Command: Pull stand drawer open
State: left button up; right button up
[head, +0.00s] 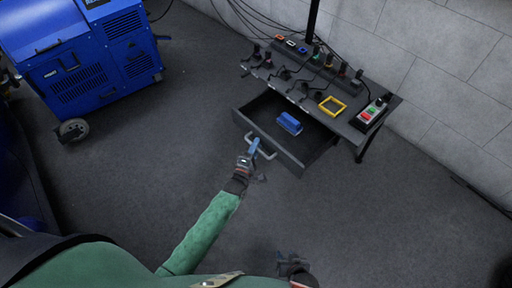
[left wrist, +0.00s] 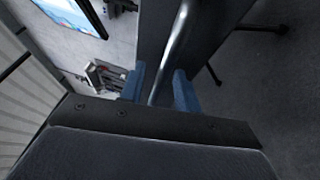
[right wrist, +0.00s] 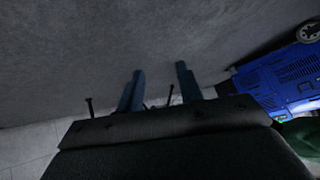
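The stand drawer (head: 275,145) is dark grey and stands pulled out from under the stand's top, with its inside showing. A light grey bar handle (head: 264,153) is on its front. My left gripper (head: 254,148) is at this handle. In the left wrist view the handle (left wrist: 173,48) runs between the two blue fingers (left wrist: 160,85), with gaps seen beside it, so the gripper looks open around it. A blue object (head: 289,124) lies in the drawer. My right gripper (head: 290,258) is low in the head view, open and empty, also in the right wrist view (right wrist: 160,85).
The stand's top (head: 345,128) carries several plugs and cables, a yellow square frame (head: 332,106) and a control box with red and green buttons (head: 371,112). A blue machine (head: 85,55) on wheels is at the upper left. The floor in front of the drawer is clear.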

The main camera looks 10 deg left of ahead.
pick_arm(q)
jog(key=v, duration=0.7)
jog(key=shift+s, duration=0.35)
pick_arm(e)
jog(key=shift+s+d+f, duration=0.15)
jog(key=shift+s, duration=0.2)
pick_arm(q)
jog(key=shift+a, duration=0.1)
pick_arm(e)
jog(key=shift+w, duration=0.2)
pick_arm(q)
jog(key=shift+p, duration=0.45)
pick_arm(e)
jog(key=shift+d, duration=0.1)
